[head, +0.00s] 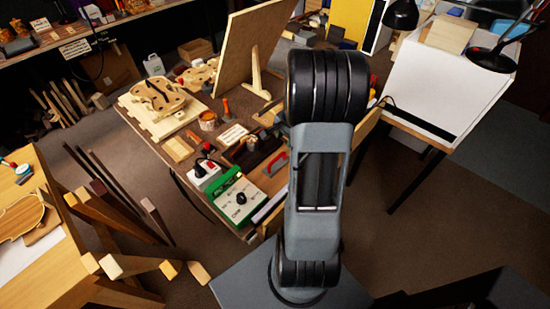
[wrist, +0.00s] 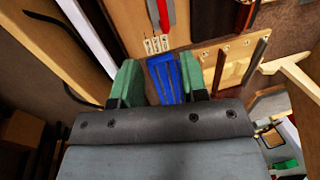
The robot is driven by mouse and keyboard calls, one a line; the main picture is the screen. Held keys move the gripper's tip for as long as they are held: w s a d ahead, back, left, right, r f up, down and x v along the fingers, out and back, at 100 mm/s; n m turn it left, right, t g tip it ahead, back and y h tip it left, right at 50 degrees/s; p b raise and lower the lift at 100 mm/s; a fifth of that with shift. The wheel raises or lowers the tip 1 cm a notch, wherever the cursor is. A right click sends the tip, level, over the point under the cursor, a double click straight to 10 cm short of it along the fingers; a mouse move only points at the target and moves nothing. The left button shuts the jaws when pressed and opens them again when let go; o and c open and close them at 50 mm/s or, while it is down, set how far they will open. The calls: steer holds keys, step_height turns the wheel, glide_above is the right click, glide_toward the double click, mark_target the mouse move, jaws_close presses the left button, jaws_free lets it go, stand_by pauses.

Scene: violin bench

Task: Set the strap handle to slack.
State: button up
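In the wrist view, my gripper (wrist: 163,82) has two green fingers set apart, with a gap between them. A blue ribbed thing (wrist: 165,75) shows in the gap; I cannot tell how far beyond the fingertips it lies, and no finger visibly touches it. I cannot pick out the strap handle for certain. A thin dark curved strip (wrist: 52,18) and another dark strip (wrist: 80,97) lie along a pale wooden board at the left; either could be a strap. In the head view my own arm covers the middle, and my gripper is hidden behind it.
Brown floor (head: 400,235) is open at lower right.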

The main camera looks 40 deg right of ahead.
mark_target(278, 157)
steer(key=f, duration=0.3)
steer(key=w+f, duration=0.1)
steer(key=f, duration=0.3)
steer(key=w+f, duration=0.1)
steer(key=f, duration=0.3)
steer(key=shift+w+a+f, duration=0.25)
steer(key=shift+a, duration=0.15)
steer(key=shift+c, duration=0.2)
jaws_close()
